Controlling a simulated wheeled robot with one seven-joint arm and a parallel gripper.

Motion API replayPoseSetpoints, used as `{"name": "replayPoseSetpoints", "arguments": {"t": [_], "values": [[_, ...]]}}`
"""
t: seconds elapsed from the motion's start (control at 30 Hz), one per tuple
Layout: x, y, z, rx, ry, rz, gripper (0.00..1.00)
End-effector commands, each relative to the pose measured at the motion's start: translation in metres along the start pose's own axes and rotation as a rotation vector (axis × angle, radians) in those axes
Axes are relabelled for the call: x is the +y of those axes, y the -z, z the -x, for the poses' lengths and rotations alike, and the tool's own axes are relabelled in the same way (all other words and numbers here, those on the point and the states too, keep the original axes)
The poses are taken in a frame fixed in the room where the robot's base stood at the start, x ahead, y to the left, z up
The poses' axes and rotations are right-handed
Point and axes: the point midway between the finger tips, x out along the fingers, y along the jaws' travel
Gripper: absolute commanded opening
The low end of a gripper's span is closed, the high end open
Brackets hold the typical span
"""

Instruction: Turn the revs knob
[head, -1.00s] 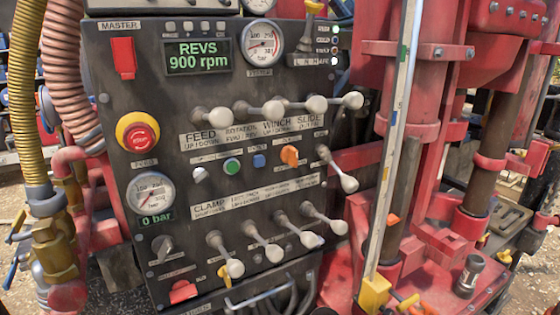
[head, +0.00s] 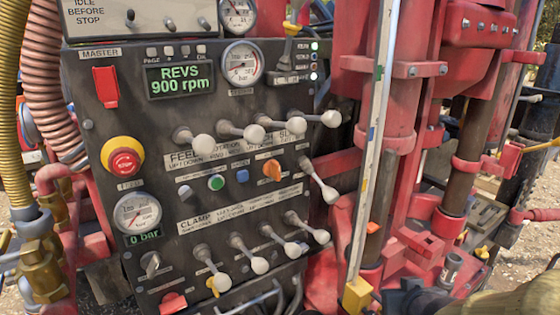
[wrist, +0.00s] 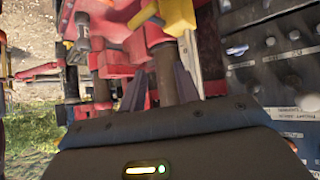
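The dark control panel (head: 105,205) fills the left and middle of the head view. Its green display (head: 180,81) reads REVS 900 rpm. Three turn knobs show: an orange one (head: 272,170), a small grey one (head: 186,194) left of the green button, and a grey one (head: 150,263) at the lower left. Their labels are too small to read, so I cannot tell which is the revs knob. In the wrist view my gripper (wrist: 158,88) has its two dark fingers apart, with nothing seen between them, pointing toward red machinery. The panel lies to its right.
Rows of white-knobbed levers (head: 265,121) stick out around the knobs. A red emergency stop (head: 123,162) is at the left. A pale upright rail (head: 368,165) and red mast (head: 405,130) stand right of the panel. Hoses (head: 18,110) run down the left.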

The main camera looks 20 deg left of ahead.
Motion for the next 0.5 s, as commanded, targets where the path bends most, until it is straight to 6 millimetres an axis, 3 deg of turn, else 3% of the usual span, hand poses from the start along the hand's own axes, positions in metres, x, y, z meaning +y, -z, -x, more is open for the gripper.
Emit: {"name": "replayPoseSetpoints", "arguments": {"t": [0.03, 0.23, 0.33, 0.5], "values": [[-0.014, 0.031, 0.010, 0.090, 0.049, 0.032, 0.32], [-0.078, 0.120, 0.053, 0.430, 0.299, 0.120, 0.32], [-0.110, 0.147, 0.081, 0.556, 0.439, 0.146, 0.32], [-0.139, 0.166, 0.112, 0.665, 0.590, 0.167, 0.32]]}}
